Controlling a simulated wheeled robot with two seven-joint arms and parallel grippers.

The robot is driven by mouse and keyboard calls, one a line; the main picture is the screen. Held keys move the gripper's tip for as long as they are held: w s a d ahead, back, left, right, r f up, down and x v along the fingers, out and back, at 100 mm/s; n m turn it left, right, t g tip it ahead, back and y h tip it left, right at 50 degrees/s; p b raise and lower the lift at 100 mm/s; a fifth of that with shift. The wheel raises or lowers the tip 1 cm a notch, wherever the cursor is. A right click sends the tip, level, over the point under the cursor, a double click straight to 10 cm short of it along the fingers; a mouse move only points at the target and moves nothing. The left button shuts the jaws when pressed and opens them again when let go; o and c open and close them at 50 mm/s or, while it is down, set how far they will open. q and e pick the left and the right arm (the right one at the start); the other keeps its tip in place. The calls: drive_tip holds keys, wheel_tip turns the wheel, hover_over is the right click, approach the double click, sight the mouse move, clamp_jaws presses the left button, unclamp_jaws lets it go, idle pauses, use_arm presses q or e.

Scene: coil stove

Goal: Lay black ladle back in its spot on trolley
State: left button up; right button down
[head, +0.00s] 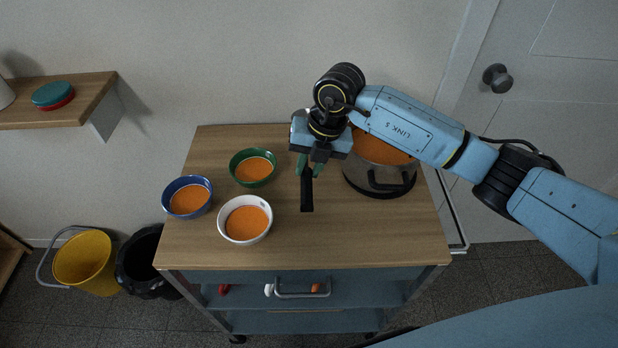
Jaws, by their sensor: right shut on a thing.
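My right gripper (310,168) is over the middle of the wooden trolley top (330,245), pointing down. It is shut on the black ladle (307,194). A straight black length of the ladle shows below the fingers, towards the front of the trolley. The rest of the ladle is hidden by the gripper and wrist. I cannot tell whether the ladle touches the trolley top. My left gripper is not in view.
A pot of orange soup (378,178) stands right of the gripper, partly behind my arm. Green (253,182), blue (188,212) and white (245,237) bowls hold orange soup on the left. The trolley's front right is clear. A drawer handle (302,294) is below.

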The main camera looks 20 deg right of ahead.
drive_tip(key=shift+f, duration=2.2)
drive_tip(key=c, duration=1.3)
unclamp_jaws()
drive_tip(key=shift+f, duration=0.15)
drive_tip(key=shift+o, duration=0.2)
drive_tip(key=shift+r, duration=0.2)
drive_tip(key=v, duration=1.2)
drive_tip(key=shift+p, duration=0.3)
drive_tip(key=shift+f, duration=0.1)
